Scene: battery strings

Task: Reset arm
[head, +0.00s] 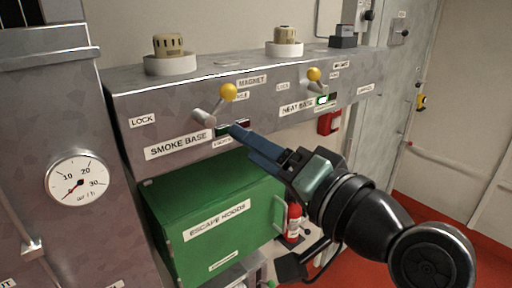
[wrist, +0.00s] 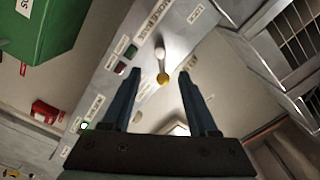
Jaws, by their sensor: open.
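My gripper (head: 236,131) is in front of the grey panel, just below the smoke base lever, with its blue fingers pointing at the panel. In the wrist view my gripper (wrist: 160,74) is open and empty. The smoke base lever's yellow knob (head: 228,92) tilts up and to the right. In the wrist view a yellow knob (wrist: 163,78) appears between the fingertips; contact cannot be told. The heat base lever's yellow knob (head: 314,74) stands further right, with a lit green indicator (head: 322,100) below it. The smoke base indicators are partly hidden by my fingers.
Two detectors (head: 168,47) (head: 285,42) sit on top of the panel box. A green escape hoods box (head: 216,222) is below it. A round gauge (head: 77,179) is on the left cabinet. A red extinguisher (head: 293,222) stands behind my arm.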

